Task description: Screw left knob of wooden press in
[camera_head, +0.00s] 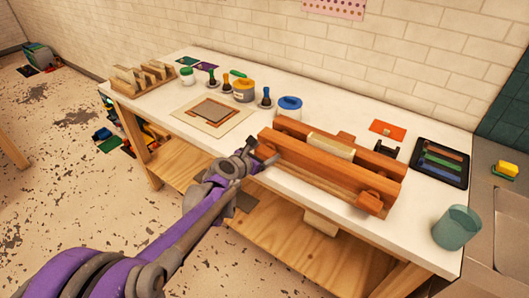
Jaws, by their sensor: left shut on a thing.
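The wooden press (313,165) lies along the front edge of the white table. It has orange-brown bars with a pale block (331,145) between them. Its right knob (370,203) shows at the front right end. My left gripper (262,159) reaches in from the lower left to the press's left front end. It is shut on the left knob, which is mostly hidden by the fingers. My right gripper is out of view.
The white table (240,137) also holds a framed panel (211,112), a blue-lidded jar (289,108), a yellow jar (244,90) and a black tray of coloured strips (440,162). A teal cup (456,227) stands near the right front corner.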

